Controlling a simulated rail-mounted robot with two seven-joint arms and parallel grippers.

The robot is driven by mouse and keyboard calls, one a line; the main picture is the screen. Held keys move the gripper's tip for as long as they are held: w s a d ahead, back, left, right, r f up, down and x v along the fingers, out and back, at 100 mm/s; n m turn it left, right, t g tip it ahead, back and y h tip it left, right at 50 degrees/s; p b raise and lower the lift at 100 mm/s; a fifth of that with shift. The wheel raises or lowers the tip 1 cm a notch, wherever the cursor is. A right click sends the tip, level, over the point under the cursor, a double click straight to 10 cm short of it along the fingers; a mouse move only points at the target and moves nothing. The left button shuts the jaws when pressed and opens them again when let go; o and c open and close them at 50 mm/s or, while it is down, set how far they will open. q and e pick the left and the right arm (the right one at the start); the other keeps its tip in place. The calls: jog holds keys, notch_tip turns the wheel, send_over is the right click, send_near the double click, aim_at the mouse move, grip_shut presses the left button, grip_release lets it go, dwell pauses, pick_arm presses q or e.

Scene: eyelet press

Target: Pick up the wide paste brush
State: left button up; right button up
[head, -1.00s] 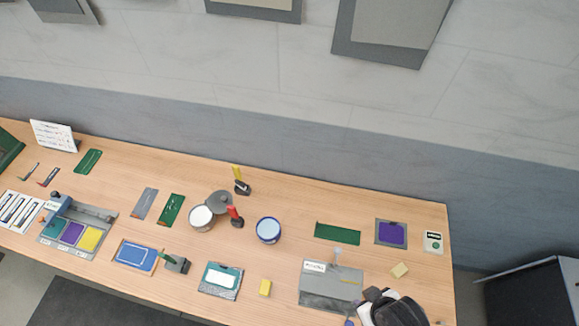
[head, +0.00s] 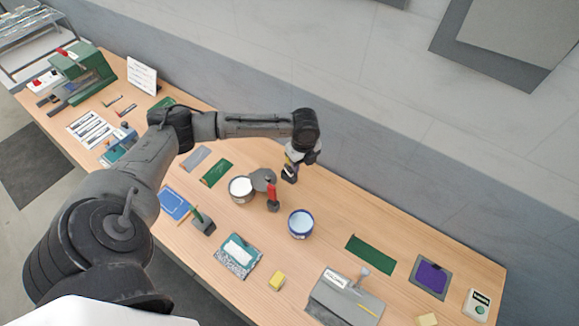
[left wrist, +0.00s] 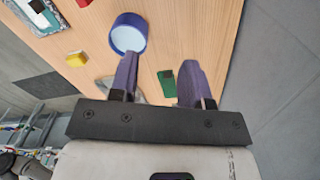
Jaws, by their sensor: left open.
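A red-handled tool (head: 272,195) stands upright between the white pot and the blue-rimmed pot. A green-handled tool (head: 203,222) stands in a grey block farther forward. I cannot tell which of these is the wide paste brush. In the left wrist view the gripper (left wrist: 157,82) is open, with its two purple fingers apart and nothing held between them. My right gripper is not in view.
A white-filled pot (head: 241,189) and a blue-rimmed pot (head: 301,223) stand close by, near a grey disc (head: 262,179). A yellow block (head: 276,281) lies near the front edge. A green mat (head: 371,254) lies to the right. The wall rises behind the bench.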

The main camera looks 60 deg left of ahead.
pick_arm(q)
jog(key=a+r, duration=0.1)
jog(key=a, duration=0.2)
jog(key=a+r, duration=0.2)
jog(key=a, duration=0.2)
jog(key=w+a+r, duration=0.1)
jog(key=a, duration=0.2)
jog(key=shift+a+r+b, duration=0.15)
jog(key=shift+r+b, duration=0.15)
jog(key=shift+b, duration=0.05)
notch_tip(320, 180, down, 7)
jog(key=shift+f+p, duration=0.2)
jog(key=shift+p, duration=0.25)
jog(key=shift+w+f, duration=0.1)
jog(key=shift+f, duration=0.3)
notch_tip(320, 180, down, 3)
jog(key=shift+w+f+p, duration=0.1)
jog(key=shift+f+p, duration=0.05)
jog(key=shift+p, duration=0.6)
jog(key=shift+f, duration=0.6)
grip_shut()
